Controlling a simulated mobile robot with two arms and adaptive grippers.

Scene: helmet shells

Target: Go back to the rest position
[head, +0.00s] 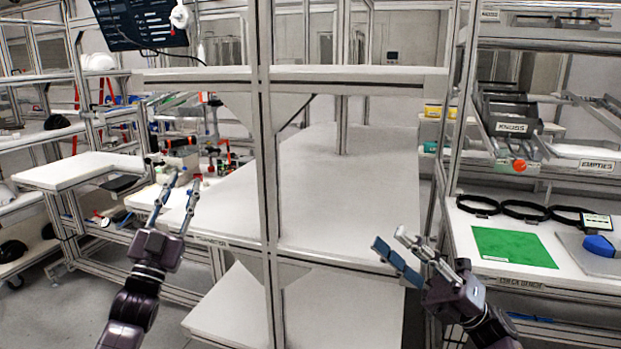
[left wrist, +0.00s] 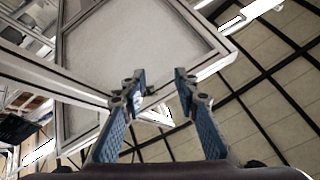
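My left gripper (head: 178,192) is raised in front of the shelving at the left of the head view. Its fingers are spread with nothing between them. The left wrist view also shows its two blue-padded fingers (left wrist: 160,80) apart and empty. My right gripper (head: 392,248) is at the right of the head view, in front of the rack's white shelf. Its fingers point up and left, with a gap between them and nothing visible in it. No helmet shell is in either gripper.
A metal frame post (head: 265,180) stands between my arms, before a bare white shelf (head: 335,190). At right, a table (head: 455,222) bears a green mat (head: 513,247), black rings (head: 523,210) and a blue object (head: 599,246). A white helmet shell (head: 98,62) sits on the left rack.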

